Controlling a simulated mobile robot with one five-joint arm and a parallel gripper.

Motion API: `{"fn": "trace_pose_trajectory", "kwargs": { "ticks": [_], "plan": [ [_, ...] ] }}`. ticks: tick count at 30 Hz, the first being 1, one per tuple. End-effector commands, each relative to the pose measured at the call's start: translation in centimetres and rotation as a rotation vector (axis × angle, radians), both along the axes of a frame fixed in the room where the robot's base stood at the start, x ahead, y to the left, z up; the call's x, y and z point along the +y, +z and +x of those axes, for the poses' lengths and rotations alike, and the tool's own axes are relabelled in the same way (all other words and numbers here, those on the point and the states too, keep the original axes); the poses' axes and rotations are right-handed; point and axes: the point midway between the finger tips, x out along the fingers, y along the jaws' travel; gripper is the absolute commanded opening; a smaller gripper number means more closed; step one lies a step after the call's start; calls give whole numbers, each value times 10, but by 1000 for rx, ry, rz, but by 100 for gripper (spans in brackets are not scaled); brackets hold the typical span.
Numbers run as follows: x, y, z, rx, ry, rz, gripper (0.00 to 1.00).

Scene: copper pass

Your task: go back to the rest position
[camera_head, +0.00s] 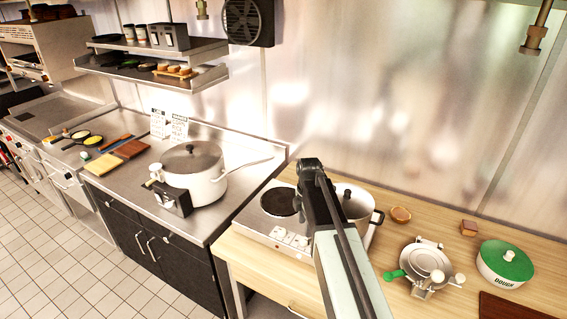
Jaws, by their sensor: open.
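My arm rises from the bottom middle, a pale link with a dark end. My gripper (311,168) is at the dark far end, in front of the wooden counter's back edge and the steel wall. It is open, and I see nothing held in it. The jaws show small and mostly from behind.
A lidded white pot (190,172) stands on the steel counter at left. A shelf (200,51) hangs at upper left.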

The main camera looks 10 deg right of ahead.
Motion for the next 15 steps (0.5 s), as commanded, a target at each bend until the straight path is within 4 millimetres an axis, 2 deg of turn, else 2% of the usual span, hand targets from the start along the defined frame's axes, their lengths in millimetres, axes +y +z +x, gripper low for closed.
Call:
{"fn": "trace_pose_trajectory", "kwargs": {
  "ticks": [2, 5, 9, 15],
  "plan": [
    [0, -5, -5, 0, -37, 0, 52],
    [1, -22, -25, 0, -221, -1, 52],
    [2, -58, -72, -1, -709, -2, 52],
    [3, -93, -126, -2, -1370, -3, 52]
  ]
}}
